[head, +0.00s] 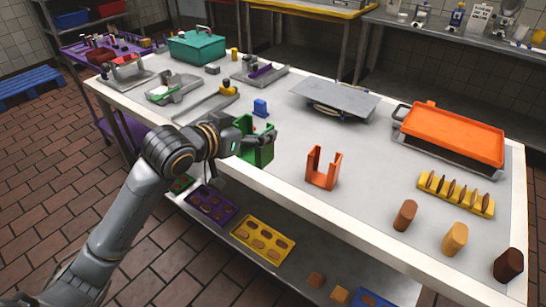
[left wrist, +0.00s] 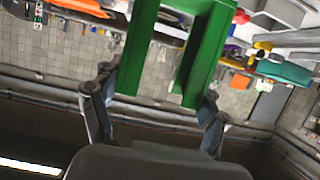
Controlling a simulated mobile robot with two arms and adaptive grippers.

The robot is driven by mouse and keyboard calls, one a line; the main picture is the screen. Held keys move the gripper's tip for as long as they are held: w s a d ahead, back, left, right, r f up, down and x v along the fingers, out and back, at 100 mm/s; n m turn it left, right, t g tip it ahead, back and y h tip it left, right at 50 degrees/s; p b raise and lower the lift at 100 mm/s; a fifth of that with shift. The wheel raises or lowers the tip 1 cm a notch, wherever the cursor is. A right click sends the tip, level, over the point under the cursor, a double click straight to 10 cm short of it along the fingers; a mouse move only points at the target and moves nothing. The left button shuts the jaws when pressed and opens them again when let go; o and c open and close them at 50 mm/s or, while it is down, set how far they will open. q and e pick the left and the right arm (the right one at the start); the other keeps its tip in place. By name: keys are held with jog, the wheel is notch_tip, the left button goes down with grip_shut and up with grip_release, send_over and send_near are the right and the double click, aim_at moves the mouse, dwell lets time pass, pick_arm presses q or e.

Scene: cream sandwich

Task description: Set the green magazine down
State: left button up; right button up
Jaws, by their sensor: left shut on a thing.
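The green magazine (head: 262,153) is a U-shaped holder at the near edge of the table in the head view. My left gripper (head: 262,139) is shut on it, and the fingers partly cover it. In the left wrist view the green magazine (left wrist: 207,55) stands between the fingers of my left gripper (left wrist: 155,100), its two walls showing with a gap between them. Whether its base touches the table top cannot be told. My right gripper is in neither view.
An orange magazine (head: 323,168) stands to the right on the table (head: 375,155). A blue block (head: 261,107) is just behind the green magazine. A yellow rack (head: 456,194), brown cylinders (head: 405,215) and an orange tray (head: 452,134) lie farther right. Table between is clear.

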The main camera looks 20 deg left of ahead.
pick_arm(q)
jog(key=w+f+p, duration=0.1)
jog(key=w+f, duration=1)
jog(key=shift+w+a+f, duration=0.1)
jog(key=shift+w+f, duration=0.15)
jog(key=shift+w, duration=0.15)
jog(key=shift+f, duration=0.2)
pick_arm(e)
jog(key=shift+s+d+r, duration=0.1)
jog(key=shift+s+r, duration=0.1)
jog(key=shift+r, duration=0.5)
pick_arm(q)
jog(key=shift+f, duration=0.2)
jog(key=o, duration=1.3)
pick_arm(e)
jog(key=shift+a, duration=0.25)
